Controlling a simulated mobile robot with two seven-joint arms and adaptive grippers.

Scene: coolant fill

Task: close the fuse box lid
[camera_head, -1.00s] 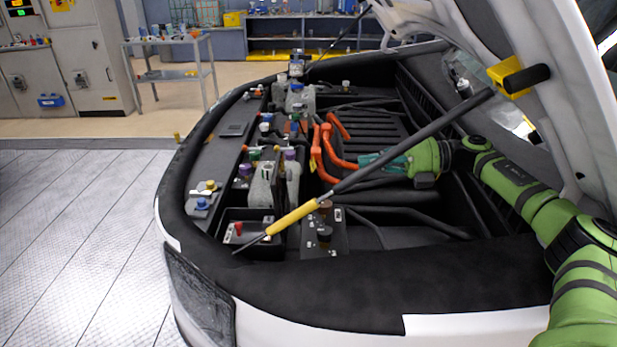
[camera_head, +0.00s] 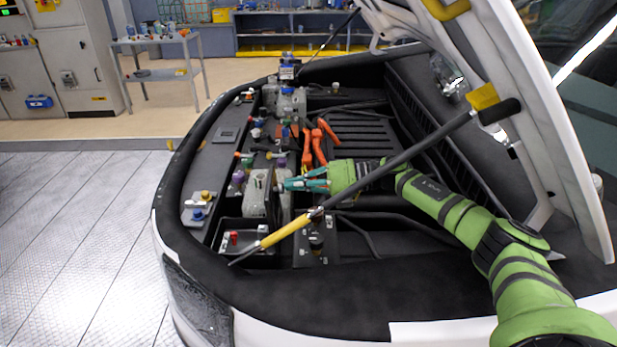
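The fuse box (camera_head: 222,248) is an open black box at the near left of the engine bay, with a red piece inside. Its dark lid (camera_head: 271,203) appears to stand upright at the box's right side, partly in front of a grey reservoir. My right gripper (camera_head: 287,185), with teal fingers, reaches in from the right. Its tips point left, close to the lid's right side and the reservoir; I cannot tell whether they touch. The gap between the fingers is too small to judge. My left gripper is not in view.
The hood prop rod (camera_head: 400,158) with its yellow sleeve (camera_head: 285,231) slants across the bay in front of my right arm. The raised hood (camera_head: 520,100) is at the right. Orange cables (camera_head: 318,140) lie behind the gripper. Several coloured caps line the left side.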

